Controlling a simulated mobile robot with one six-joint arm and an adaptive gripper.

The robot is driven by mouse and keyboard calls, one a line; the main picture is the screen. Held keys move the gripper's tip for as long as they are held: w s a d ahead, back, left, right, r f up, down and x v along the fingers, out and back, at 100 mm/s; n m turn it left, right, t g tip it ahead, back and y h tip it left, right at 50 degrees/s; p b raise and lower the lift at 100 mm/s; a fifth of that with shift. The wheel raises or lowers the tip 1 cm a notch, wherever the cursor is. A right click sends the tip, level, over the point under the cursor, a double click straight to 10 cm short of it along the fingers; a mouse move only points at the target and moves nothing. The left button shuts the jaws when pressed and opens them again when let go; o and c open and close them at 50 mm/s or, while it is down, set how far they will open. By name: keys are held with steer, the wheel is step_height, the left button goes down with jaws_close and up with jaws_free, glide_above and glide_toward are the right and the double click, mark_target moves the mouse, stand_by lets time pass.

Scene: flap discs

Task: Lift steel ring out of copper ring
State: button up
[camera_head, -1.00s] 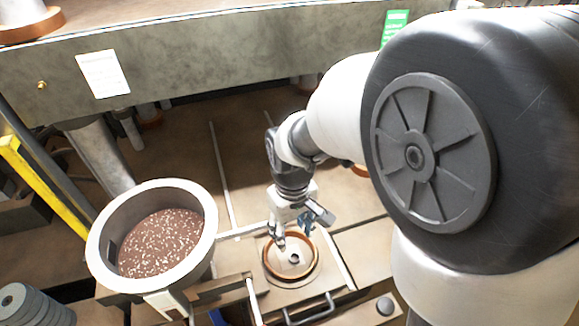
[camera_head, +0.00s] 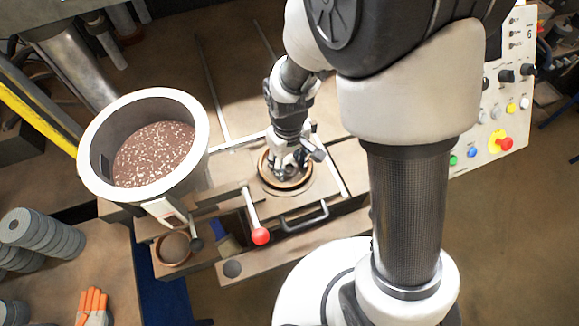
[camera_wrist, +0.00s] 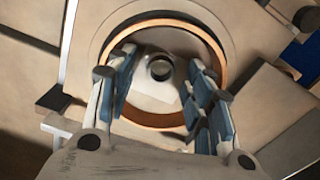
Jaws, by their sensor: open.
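The copper ring (camera_head: 264,178) sits in a round seat on the bench, partly hidden by my gripper; its orange wall also shows in the wrist view (camera_wrist: 160,119). A small grey ring (camera_wrist: 150,73) with a dark hole, seemingly the steel ring, shows inside it near the centre, on a pale surface. My gripper (camera_head: 287,172) points down over the copper ring. In the wrist view, its blue-padded fingers (camera_wrist: 161,72) are apart, one on each side of the small ring, with nothing held. I cannot tell the fingertips' exact height.
A large pot (camera_head: 92,152) of brown speckled material stands to the left. A red-knobbed lever (camera_head: 260,236) and a dark handle (camera_head: 305,217) are in front of the seat. A control panel (camera_head: 497,118) stands right; grey disc stacks (camera_head: 38,235) and an orange glove (camera_head: 93,303) lie left.

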steer(key=shift+c, duration=0.4)
steer(key=c, duration=0.7)
steer(key=shift+c, duration=0.2)
step_height(320, 180, up, 20)
steer(key=p, duration=0.2)
steer(key=shift+p, duration=0.4)
steer(key=shift+r, duration=0.15)
step_height(320, 180, up, 7)
steer(key=p, duration=0.6)
glide_above(289, 166)
